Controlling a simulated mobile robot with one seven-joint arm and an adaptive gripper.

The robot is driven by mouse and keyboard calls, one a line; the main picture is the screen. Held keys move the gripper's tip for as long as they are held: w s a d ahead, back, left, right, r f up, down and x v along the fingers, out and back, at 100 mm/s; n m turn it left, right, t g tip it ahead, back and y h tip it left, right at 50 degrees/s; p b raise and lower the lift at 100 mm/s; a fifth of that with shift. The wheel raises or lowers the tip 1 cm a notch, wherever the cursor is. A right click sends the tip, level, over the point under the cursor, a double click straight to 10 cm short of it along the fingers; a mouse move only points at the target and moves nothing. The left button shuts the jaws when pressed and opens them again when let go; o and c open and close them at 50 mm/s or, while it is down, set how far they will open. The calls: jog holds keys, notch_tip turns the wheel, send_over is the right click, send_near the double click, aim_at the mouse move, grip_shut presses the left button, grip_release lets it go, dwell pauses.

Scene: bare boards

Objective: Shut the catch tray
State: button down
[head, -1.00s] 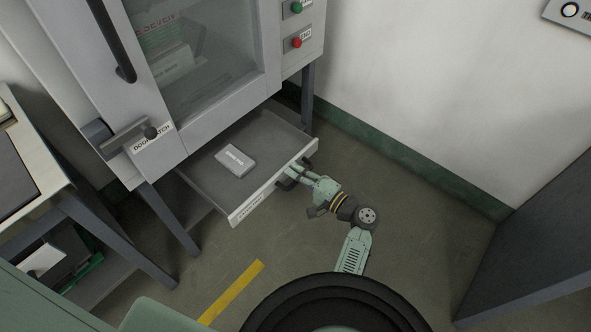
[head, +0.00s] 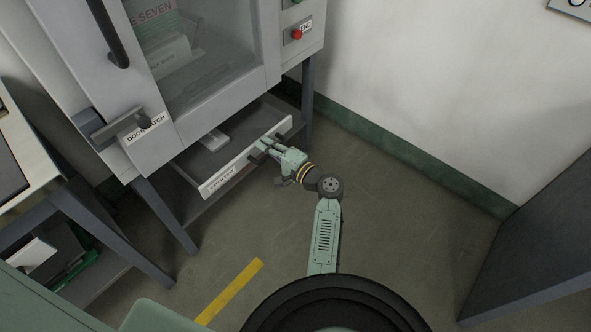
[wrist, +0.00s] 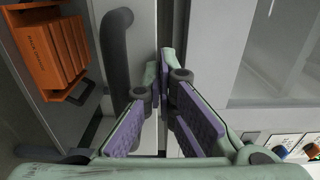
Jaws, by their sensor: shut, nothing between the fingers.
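The catch tray (head: 235,167) is a grey drawer with a white labelled front, under the glass-doored machine. It stands partly open. A small pale block (head: 211,139) lies in it, partly hidden beneath the machine's body. My gripper (head: 262,146) is shut and empty, its fingers up against the tray front near its right end. In the wrist view, my gripper's fingertips (wrist: 167,70) are together in front of the white tray front (wrist: 142,40), beside its dark bar handle (wrist: 117,60). Whether the fingertips press on the front I cannot tell.
The machine's door latch (head: 128,127) juts out at the left above the tray. Dark legs (head: 165,215) stand below. An orange ribbed item (wrist: 50,45) shows beyond the tray front in the wrist view.

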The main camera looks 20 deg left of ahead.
aim_at(237, 135)
jog(key=b+x, duration=0.4)
jog(key=x, duration=0.8)
jog(key=shift+a+f, duration=0.1)
jog(key=shift+f, duration=0.05)
jog(key=shift+w+a+b, duration=0.25)
jog(key=shift+a+b, duration=0.15)
jog(key=shift+a, duration=0.1)
jog(key=shift+w+r, duration=0.1)
jog(key=shift+r, duration=0.2)
